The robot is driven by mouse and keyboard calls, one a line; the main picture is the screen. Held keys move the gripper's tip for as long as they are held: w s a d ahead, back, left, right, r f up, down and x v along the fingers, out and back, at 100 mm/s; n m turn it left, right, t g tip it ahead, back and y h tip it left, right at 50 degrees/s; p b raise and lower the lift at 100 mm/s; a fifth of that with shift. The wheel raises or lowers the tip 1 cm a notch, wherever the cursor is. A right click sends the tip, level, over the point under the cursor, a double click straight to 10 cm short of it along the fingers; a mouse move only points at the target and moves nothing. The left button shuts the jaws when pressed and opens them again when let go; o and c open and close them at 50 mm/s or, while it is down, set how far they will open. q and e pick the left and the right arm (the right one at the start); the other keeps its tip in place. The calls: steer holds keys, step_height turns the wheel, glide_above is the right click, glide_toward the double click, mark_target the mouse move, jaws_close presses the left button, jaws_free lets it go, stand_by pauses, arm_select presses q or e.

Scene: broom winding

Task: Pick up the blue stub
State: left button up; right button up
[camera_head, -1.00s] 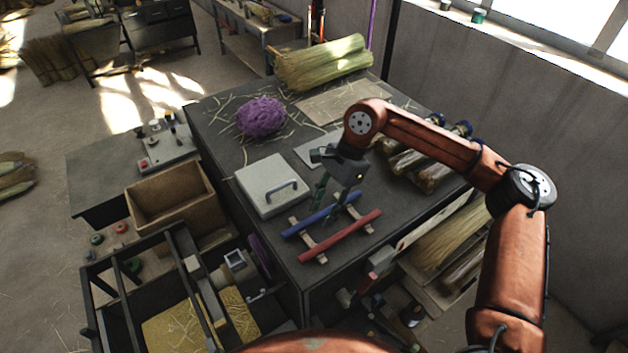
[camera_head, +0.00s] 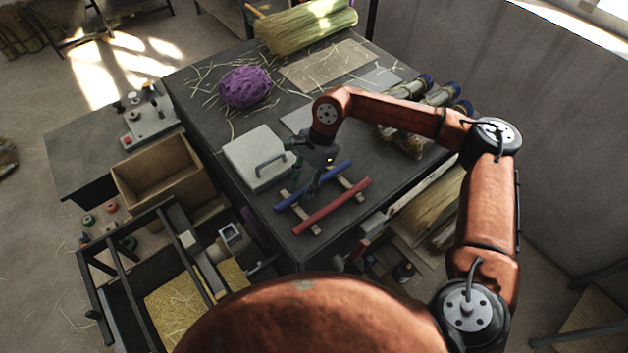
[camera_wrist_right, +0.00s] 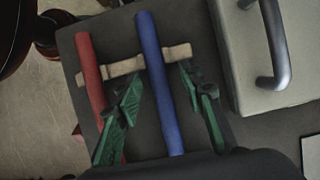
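The blue stub (camera_head: 338,173) lies across two small wooden rests on the dark table, beside and roughly parallel to the red stub (camera_head: 333,206). My right gripper (camera_head: 306,174) is over the blue stub's left part, fingers pointing down. In the right wrist view, the blue stub (camera_wrist_right: 156,75) runs between the two open green fingers of the gripper (camera_wrist_right: 158,77), with gaps on both sides. The left-hand finger there overlaps the red stub (camera_wrist_right: 91,75). I cannot tell the fingers' exact height above the table. My left gripper is not in view.
A pale box lid with a handle (camera_head: 250,145) stands close to the left of the gripper; it also shows in the right wrist view (camera_wrist_right: 250,40). A purple bundle (camera_head: 245,86), straw (camera_head: 305,25) and bundled handles (camera_head: 440,95) lie farther back. The table's front edge is near the stubs.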

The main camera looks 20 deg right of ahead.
steer(key=shift+s, duration=0.25)
steer(key=shift+w, duration=0.25)
steer(key=shift+c, duration=1.1)
steer(key=shift+s, duration=0.2)
steer(key=c, duration=0.5)
steer(key=shift+w, duration=0.1)
jaws_close()
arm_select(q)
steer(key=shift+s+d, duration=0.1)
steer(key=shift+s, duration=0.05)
